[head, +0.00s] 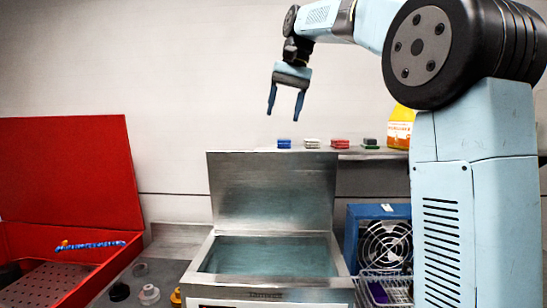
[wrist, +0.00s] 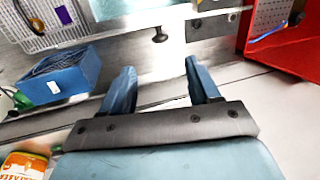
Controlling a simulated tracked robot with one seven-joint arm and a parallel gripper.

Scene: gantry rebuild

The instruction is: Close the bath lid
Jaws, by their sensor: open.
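The bath (head: 266,281) is a steel tank with pale teal liquid inside, low in the middle of the head view. Its steel lid (head: 270,190) stands open, about upright along the bath's back edge. My gripper (head: 284,117) is open and empty, fingers pointing down, high above the lid and apart from it. In the wrist view my gripper (wrist: 160,64) shows both fingers spread with nothing between them. I cannot clearly make out the lid in the wrist view.
A red case (head: 68,175) with a raised lid stands left. A blue fan unit (head: 350,240) and a wire basket (head: 385,283) are right of the bath. A back shelf (head: 262,151) carries small coloured blocks and an orange container (head: 399,130). Small knobs (head: 149,294) lie front left.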

